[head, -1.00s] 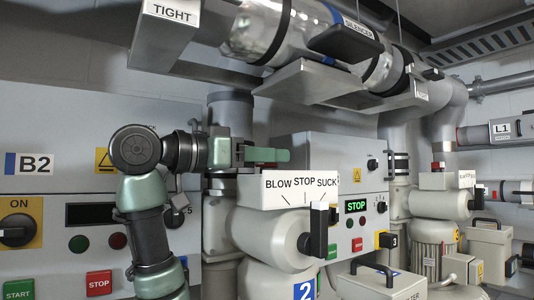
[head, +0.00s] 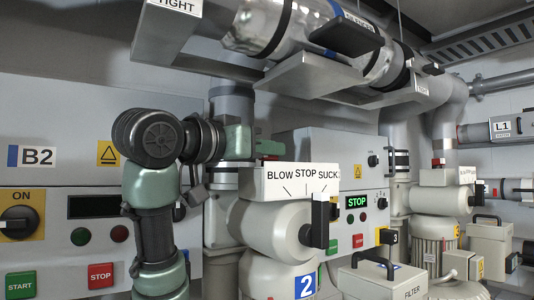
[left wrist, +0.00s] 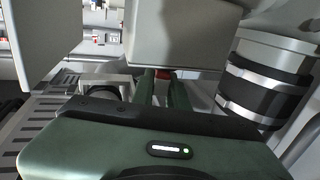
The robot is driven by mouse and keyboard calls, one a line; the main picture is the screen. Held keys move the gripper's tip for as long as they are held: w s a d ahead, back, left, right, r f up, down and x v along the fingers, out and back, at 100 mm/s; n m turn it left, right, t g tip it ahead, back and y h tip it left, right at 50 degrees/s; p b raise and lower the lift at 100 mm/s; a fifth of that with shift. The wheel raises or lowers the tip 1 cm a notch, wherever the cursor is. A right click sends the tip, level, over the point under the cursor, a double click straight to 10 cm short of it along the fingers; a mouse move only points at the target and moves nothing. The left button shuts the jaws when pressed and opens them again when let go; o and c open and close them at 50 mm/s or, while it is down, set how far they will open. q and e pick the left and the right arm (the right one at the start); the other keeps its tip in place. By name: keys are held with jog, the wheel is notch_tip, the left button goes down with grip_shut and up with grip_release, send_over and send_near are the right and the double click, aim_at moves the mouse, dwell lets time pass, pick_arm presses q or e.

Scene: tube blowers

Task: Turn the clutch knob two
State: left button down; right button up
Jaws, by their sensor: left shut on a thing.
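The blower marked 2 (head: 280,225) stands in the middle of the head view, with a white BLOW STOP SUCK plate (head: 290,178) on it and a black lever (head: 322,221) on its front. My left gripper (head: 268,147) reaches from the left behind the top of this plate, and its fingertips are hidden there. The left wrist view shows its two green fingers closed around a small red part (left wrist: 163,74), seemingly the clutch knob. A pale box-shaped body (left wrist: 185,35) hides most of what is beyond it. My right gripper is not in view.
A control panel with a green STOP display (head: 356,202) stands behind the blower. A filter box (head: 382,280) stands in front at the right. A similar blower (head: 440,205) stands further right. Large pipes (head: 300,35) run overhead, above my left arm.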

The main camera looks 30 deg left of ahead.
pick_arm(q)
jog(key=n+y, duration=0.1)
jog(key=y, duration=0.2)
jog(key=n+y, duration=0.2)
jog(key=shift+d+f+n+y+b, duration=0.1)
jog(key=shift+d+n+y+b, duration=0.1)
jog(key=shift+n+y+b, duration=0.15)
jog(key=n+g+y, duration=0.1)
jog(key=n+y, duration=0.1)
jog(key=y, duration=0.1)
jog(key=shift+b, duration=0.35)
jog(key=n+g+y+b, duration=0.1)
jog(key=y, duration=0.1)
jog(key=n+g+y+b, duration=0.1)
jog(key=n+g+y, duration=0.1)
jog(key=shift+w+d+f+n+y, duration=0.15)
jog(key=shift+f+n+y, duration=0.1)
jog(key=shift+y, duration=0.1)
jog(key=shift+r+n+g+y+b, duration=0.1)
jog(key=shift+n+g+y+b, duration=0.65)
jog(key=shift+g+y, duration=0.3)
jog(key=shift+w+r+n+g+y, duration=0.1)
jog(key=shift+n+g+y, duration=0.6)
jog(key=shift+g, duration=0.25)
jog(key=shift+n+g+y, duration=0.65)
jog(key=shift+n+g, duration=0.4)
jog(key=shift+g, duration=0.55)
